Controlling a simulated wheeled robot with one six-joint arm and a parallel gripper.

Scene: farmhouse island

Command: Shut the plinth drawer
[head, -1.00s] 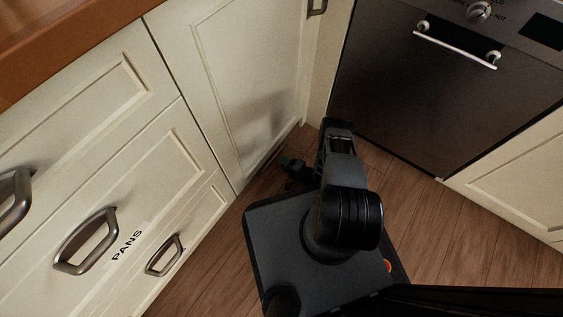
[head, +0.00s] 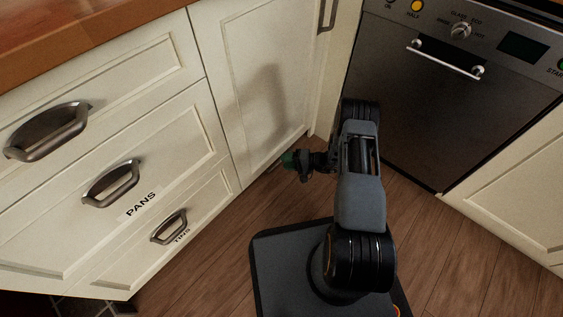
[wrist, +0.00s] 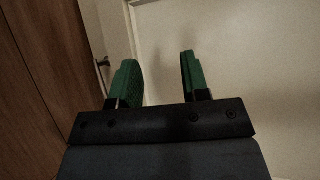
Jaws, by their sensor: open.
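My gripper (head: 291,159) has green fingers and is low beside the foot of the cream cabinet door, just above the floor. In the wrist view my gripper (wrist: 160,78) is open, with nothing between its fingers. A narrow cream strip at floor level, which looks like the plinth drawer front (wrist: 115,32), runs beside the wood floor there. A small dark handle (wrist: 103,62) shows on it, just left of the left finger. In the head view the plinth is mostly hidden behind my gripper and the door's foot. I cannot tell how far the drawer stands out.
A cream cabinet door (head: 262,80) rises beside my gripper. Left of it are stacked drawers with metal handles, one labelled PANS (head: 110,183) and a lower one labelled TINS (head: 168,228). A dishwasher (head: 430,105) stands right. Wood floor (head: 455,245) is free at the lower right.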

